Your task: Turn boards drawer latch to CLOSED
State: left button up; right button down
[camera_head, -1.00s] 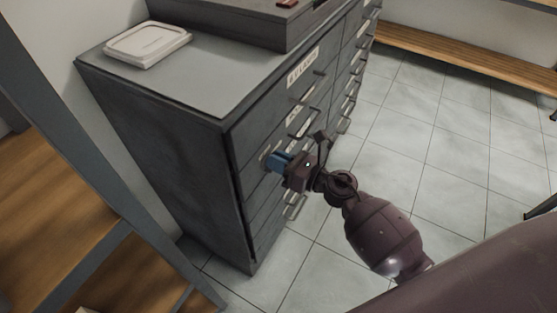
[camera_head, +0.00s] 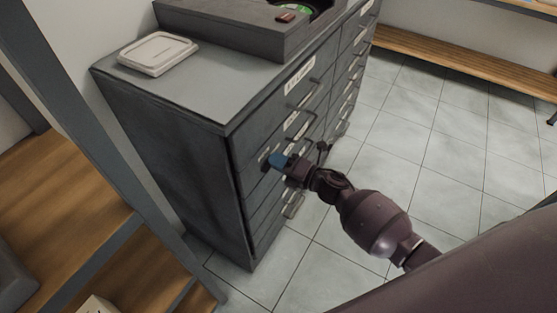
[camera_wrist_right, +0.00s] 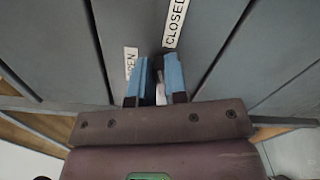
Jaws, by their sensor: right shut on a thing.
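The grey drawer cabinet (camera_head: 185,165) stands on the floor with labelled drawer fronts facing right. My right gripper (camera_head: 279,161) is at the near end of an upper drawer front, its blue fingertips against it. In the right wrist view the fingers (camera_wrist_right: 159,82) are shut on the small dark latch (camera_wrist_right: 157,63), which is mostly hidden between them. The CLOSED label (camera_wrist_right: 175,22) is above the fingers, to the right. The OPEN label (camera_wrist_right: 130,62) is beside the left finger and partly covered by it. The latch's exact angle cannot be told. My left gripper is not in view.
A white flat box (camera_head: 158,53) and a dark grey case (camera_head: 245,25) lie on the cabinet top. Drawer handles (camera_head: 303,130) stick out near my wrist. A wooden shelf unit (camera_head: 75,200) is at left, a wooden bench (camera_head: 450,67) at back right. The tiled floor between is clear.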

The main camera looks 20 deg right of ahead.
jog(key=shift+w+d+f+m+p, duration=0.1)
jog(key=shift+m+p, duration=0.15)
jog(key=shift+m, duration=0.65)
jog(key=shift+f+m+p, duration=0.1)
jog(key=shift+m+p, duration=0.1)
jog(key=shift+m, duration=0.7)
jog(key=c, duration=1.1)
grip_release()
jog(key=shift+f, duration=0.1)
jog(key=shift+c, duration=0.2)
jog(key=v, duration=1)
jog(key=shift+s+d, duration=0.25)
jog(key=shift+s, duration=0.1)
